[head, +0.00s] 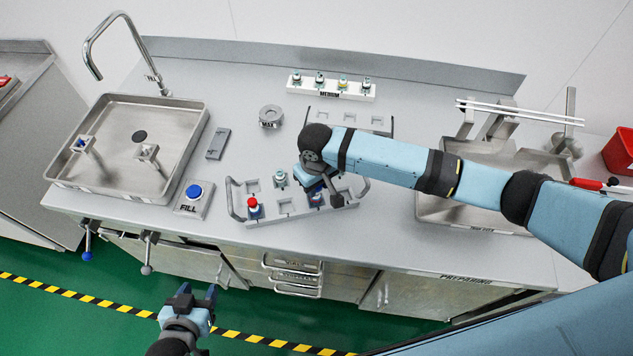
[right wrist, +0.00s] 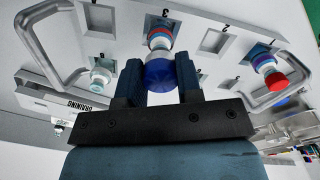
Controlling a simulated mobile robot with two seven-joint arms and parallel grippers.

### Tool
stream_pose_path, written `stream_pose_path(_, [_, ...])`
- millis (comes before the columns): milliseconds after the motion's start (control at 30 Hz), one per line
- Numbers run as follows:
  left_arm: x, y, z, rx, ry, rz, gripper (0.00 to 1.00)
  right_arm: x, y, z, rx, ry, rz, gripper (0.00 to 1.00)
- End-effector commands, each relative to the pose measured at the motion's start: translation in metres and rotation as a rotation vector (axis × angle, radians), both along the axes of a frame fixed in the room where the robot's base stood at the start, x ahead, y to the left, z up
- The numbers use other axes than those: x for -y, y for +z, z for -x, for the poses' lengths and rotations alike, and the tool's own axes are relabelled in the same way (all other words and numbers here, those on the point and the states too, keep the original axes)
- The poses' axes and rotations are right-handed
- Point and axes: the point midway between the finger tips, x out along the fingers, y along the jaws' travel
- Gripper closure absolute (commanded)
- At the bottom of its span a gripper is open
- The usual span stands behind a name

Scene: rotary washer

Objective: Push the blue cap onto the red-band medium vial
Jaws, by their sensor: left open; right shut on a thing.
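My right gripper (head: 318,190) is low over the front right of the grey holder (head: 285,208). In the right wrist view, its two fingers (right wrist: 160,82) are shut on the round blue cap (right wrist: 161,74). The medium vial with a red band (right wrist: 160,32) stands in the slot marked 3, right behind the cap in that view. The cap looks in line with the vial's top; I cannot tell whether it is seated. In the head view the arm hides most of this. My left gripper (head: 190,300) is open and empty, in front of the counter.
A red-capped vial (head: 253,205) and a teal-topped vial (head: 280,178) stand in other slots of the holder. A white rack (head: 330,93) with several vials is behind. The FILL button (head: 194,191) is left, near a sink (head: 110,165).

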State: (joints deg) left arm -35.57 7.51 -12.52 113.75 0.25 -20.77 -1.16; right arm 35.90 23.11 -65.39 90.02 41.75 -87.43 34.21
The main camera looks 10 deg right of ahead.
Motion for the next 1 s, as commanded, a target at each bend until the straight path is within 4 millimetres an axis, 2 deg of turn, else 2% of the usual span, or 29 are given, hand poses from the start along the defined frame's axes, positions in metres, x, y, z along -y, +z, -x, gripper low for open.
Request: stream_pose_path(1000, [0.0001,-0.0018,0.0009,-0.002,0.000,-0.001,0.47,-0.0001,-0.0076,0.0002,-0.001,0.000,0.000,0.88])
